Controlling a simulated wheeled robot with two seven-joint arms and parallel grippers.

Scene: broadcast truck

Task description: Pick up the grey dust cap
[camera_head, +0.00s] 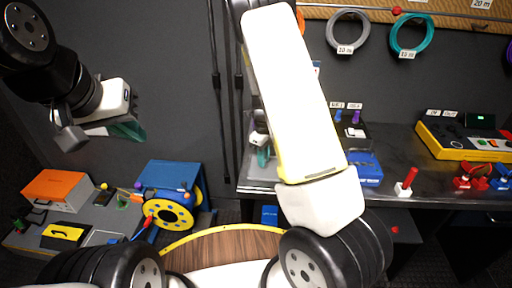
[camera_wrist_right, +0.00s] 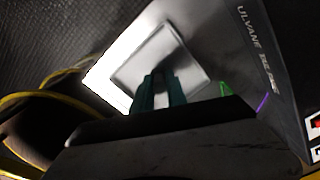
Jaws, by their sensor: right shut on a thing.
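My right gripper (camera_head: 263,158) hangs by the left end of the dark worktop, partly behind my own white forearm. In the right wrist view its teal fingers (camera_wrist_right: 157,92) are close together over a square light-grey plate with a raised rim (camera_wrist_right: 158,58). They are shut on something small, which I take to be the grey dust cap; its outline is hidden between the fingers. My left gripper (camera_head: 128,131) is raised at the left, above the low bench and far from the worktop; whether its teal fingers are open does not show.
The worktop (camera_head: 405,158) carries a blue case (camera_head: 366,169), a red-handled white piece (camera_head: 405,183) and a yellow-edged panel (camera_head: 467,140). Coiled cables (camera_head: 348,32) hang above.

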